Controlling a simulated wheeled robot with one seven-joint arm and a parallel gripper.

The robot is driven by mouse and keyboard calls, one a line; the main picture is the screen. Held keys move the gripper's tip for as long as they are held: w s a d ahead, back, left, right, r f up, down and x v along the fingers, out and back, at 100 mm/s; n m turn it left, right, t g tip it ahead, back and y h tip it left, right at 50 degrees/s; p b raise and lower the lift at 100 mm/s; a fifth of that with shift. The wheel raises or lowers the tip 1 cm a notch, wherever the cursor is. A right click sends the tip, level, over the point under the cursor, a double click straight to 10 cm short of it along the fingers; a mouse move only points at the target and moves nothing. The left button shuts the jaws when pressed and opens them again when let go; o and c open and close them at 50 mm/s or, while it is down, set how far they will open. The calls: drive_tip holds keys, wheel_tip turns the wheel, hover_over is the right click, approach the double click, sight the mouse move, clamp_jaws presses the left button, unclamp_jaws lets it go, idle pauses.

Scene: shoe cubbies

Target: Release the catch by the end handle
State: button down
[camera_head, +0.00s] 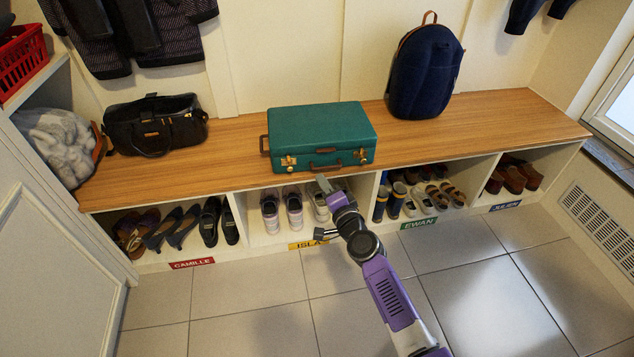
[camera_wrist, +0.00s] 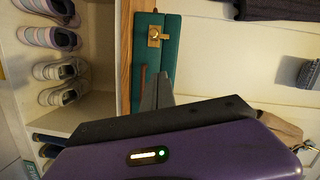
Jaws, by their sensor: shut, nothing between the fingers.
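A teal suitcase (camera_head: 318,128) lies on the wooden bench with its front toward me. A brown end handle (camera_head: 264,145) is on its left end. The brass catch (camera_head: 288,162) nearest that handle also shows in the wrist view (camera_wrist: 155,36). A second brass catch (camera_head: 362,155) is at the right of the front, with a brown front handle (camera_head: 326,167) between them. My gripper (camera_head: 323,183) is shut and empty, in front of the front handle and right of the catch by the end handle. In the wrist view, my gripper (camera_wrist: 158,92) partly covers the suitcase front.
The wooden bench (camera_head: 235,135) also holds a black bag (camera_head: 155,128) at the left and a navy backpack (camera_head: 425,72) at the right. The tiled floor in front is clear.

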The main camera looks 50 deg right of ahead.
sight(290, 168)
drive_tip(key=b+x, duration=0.2)
drive_tip(key=x, duration=0.6)
drive_tip(key=shift+w, duration=0.1)
drive_tip(key=shift+w+a+f, duration=0.3)
drive_tip(key=shift+w+a, duration=0.2)
drive_tip(key=shift+a, duration=0.25)
drive_tip(key=shift+w+a+f, duration=0.3)
drive_tip(key=shift+w+a, duration=0.2)
drive_tip(key=shift+a, duration=0.3)
drive_tip(key=shift+w+a, duration=0.7)
drive_tip(key=shift+a, duration=0.25)
